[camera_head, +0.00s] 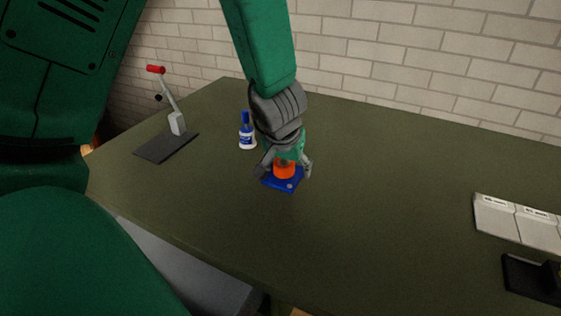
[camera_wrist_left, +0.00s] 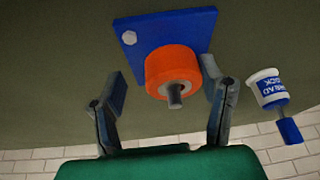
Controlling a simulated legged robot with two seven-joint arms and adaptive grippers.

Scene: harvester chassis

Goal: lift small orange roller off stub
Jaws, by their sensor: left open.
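The small orange roller (camera_head: 285,170) sits on the stub of a blue plate (camera_head: 281,183) lying on the table. In the left wrist view the roller (camera_wrist_left: 173,70) has a grey centre, and the stub (camera_wrist_left: 175,95) sticks out through it; the blue plate (camera_wrist_left: 200,35) is behind. My left gripper (camera_head: 284,172) is above the plate with its fingers on either side of the roller. In the left wrist view the left gripper (camera_wrist_left: 165,90) is open, with a clear gap at the left finger; the right finger is closer to the roller. My right gripper is not in view.
A blue and white bottle (camera_head: 247,133) stands close behind the plate, left of my left gripper. A lever with a red handle (camera_head: 167,98) stands on a dark base at the left. White trays (camera_head: 510,220) and a black item (camera_head: 530,277) are at the right. The table front (camera_head: 330,245) is clear.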

